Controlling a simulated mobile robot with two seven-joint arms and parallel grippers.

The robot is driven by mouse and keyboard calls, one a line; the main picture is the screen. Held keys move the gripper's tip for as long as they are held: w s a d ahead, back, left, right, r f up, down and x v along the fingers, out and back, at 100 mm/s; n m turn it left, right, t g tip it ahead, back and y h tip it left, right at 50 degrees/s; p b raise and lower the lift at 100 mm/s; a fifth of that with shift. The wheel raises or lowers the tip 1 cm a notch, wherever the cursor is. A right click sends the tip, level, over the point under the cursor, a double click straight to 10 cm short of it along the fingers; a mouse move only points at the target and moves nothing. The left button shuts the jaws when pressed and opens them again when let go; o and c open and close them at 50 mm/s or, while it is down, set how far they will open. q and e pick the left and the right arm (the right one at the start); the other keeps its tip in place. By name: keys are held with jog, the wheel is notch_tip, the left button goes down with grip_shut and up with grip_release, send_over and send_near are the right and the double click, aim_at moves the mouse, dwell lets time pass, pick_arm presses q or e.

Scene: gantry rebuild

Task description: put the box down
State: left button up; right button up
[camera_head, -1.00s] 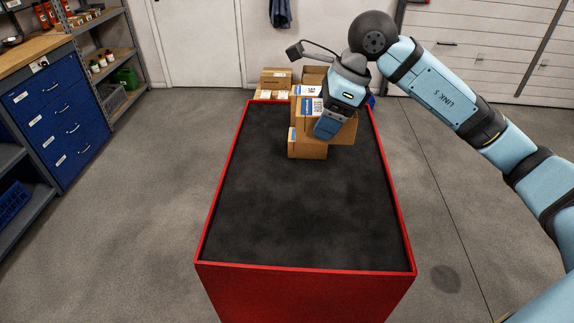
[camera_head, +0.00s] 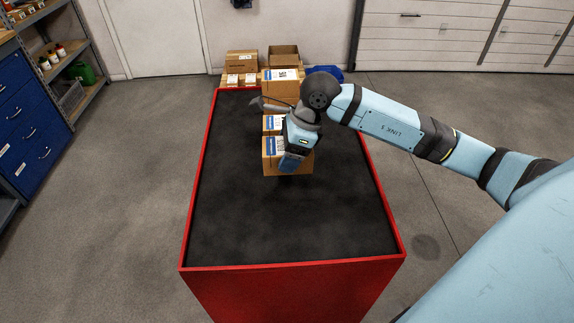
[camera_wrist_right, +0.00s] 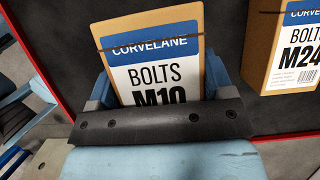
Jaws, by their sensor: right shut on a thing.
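My right gripper (camera_head: 290,164) is shut on a cardboard box (camera_head: 271,166). In the right wrist view this box (camera_wrist_right: 153,73) has a blue and white label reading "CORVELANE BOLTS M10", and it sits between the two blue fingers. My left gripper is not in view.
A taller labelled box (camera_head: 281,87) stands at the table's far end. More cartons (camera_head: 240,64) and a blue bin (camera_head: 328,75) are beyond it. The near half of the table top is clear. Blue drawers (camera_head: 25,125) and shelves stand at left.

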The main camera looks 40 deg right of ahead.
aim_at(287, 179)
notch_tip(287, 179, down, 5)
jog(key=shift+r, duration=0.1)
dwell(0.3)
jog(key=o, duration=0.8)
jog(key=shift+f, duration=0.25)
jog(key=o, duration=0.4)
jog(key=shift+r, duration=0.1)
